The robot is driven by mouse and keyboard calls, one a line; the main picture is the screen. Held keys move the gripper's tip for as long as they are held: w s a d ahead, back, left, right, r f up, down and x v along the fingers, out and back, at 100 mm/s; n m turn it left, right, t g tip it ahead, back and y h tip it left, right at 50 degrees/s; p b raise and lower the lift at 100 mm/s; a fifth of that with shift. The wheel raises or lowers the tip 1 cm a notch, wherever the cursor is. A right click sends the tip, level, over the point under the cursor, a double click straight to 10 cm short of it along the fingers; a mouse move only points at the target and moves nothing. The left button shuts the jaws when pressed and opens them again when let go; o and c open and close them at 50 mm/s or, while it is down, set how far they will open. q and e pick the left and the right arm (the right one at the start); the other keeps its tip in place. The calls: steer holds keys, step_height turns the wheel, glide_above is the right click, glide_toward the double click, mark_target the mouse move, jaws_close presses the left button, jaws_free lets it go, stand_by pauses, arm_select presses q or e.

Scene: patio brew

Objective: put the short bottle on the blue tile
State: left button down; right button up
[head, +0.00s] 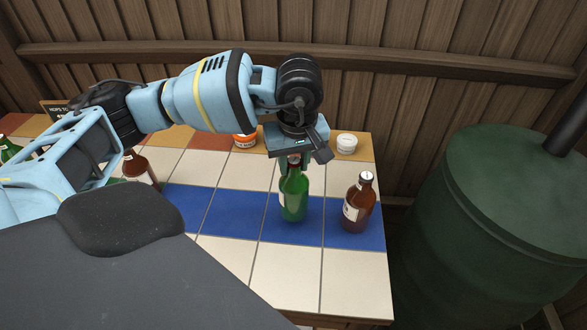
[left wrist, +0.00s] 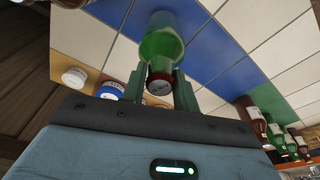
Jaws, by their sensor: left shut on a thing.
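The bottle hangs upright over the blue tile row (head: 233,212). I cannot tell whether its base touches the tiles. In the left wrist view, the fingers (left wrist: 160,92) sit on both sides of the green bottle's neck (left wrist: 161,50). A brown bottle (head: 358,202) with a white cap stands on the right end of the blue row, close to the green one. My right gripper is not in view.
An orange jar (head: 245,140) and a white jar (head: 347,143) stand at the table's back edge. Another brown bottle (head: 138,168) and green bottles (head: 11,149) are at the left. A large green barrel (head: 490,220) stands right of the table. White tiles in front are clear.

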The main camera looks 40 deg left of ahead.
arm_select(q)
steer(key=shift+f, duration=1.25)
steer(key=c, duration=1.1)
jaws_free()
steer(key=r, duration=0.4)
steer(key=d+r, duration=0.1)
steer(key=r, duration=0.3)
steer(key=s+r, duration=0.1)
steer(key=r, duration=0.3)
steer(key=shift+s+d, duration=0.1)
steer(key=shift+d, duration=0.1)
